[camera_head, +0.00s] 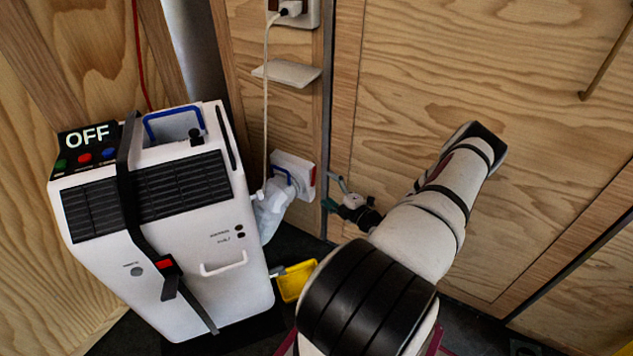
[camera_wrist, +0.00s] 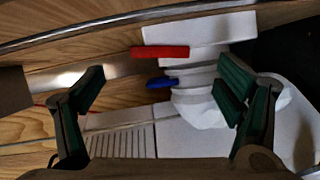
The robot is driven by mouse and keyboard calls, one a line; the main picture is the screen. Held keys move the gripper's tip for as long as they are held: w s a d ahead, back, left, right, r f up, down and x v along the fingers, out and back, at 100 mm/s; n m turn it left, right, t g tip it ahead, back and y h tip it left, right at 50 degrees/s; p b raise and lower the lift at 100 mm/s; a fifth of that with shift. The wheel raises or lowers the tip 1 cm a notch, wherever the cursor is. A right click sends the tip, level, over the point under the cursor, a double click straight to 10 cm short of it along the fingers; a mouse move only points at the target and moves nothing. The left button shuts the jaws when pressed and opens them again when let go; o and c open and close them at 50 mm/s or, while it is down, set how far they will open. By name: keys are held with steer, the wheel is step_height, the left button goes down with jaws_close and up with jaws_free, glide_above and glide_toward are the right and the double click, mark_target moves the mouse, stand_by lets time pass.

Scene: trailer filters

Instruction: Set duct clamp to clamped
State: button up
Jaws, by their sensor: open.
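A white wall fitting (camera_head: 305,170) carries a blue lever (camera_head: 281,172), which looks like the duct clamp, and a pale, crumpled duct (camera_head: 270,208) hangs below it. In the wrist view the blue lever (camera_wrist: 162,83) lies across a white collar by the pale duct (camera_wrist: 205,108), with a red bar (camera_wrist: 160,52) beside it. My gripper (camera_head: 350,195) is to the right of the fitting in the head view. Its fingers are spread wide and empty in the wrist view (camera_wrist: 160,88), with the blue lever between them in the picture. I cannot tell the depth between them, or whether the lever is latched.
A white filter unit (camera_head: 190,270) with an OFF display (camera_head: 87,136), a black strap and a blue top handle stands at left. A white cord (camera_head: 266,110) hangs beside the fitting. A small shelf (camera_head: 287,73) is above. A yellow object (camera_head: 296,280) lies low between unit and arm.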

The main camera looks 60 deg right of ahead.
mark_target(315, 177)
steer(key=b+x, duration=0.1)
steer(key=x, duration=0.6)
steer(key=shift+b, duration=0.35)
steer(key=shift+c, duration=0.6)
steer(key=c, duration=1.6)
steer(key=shift+a, duration=0.15)
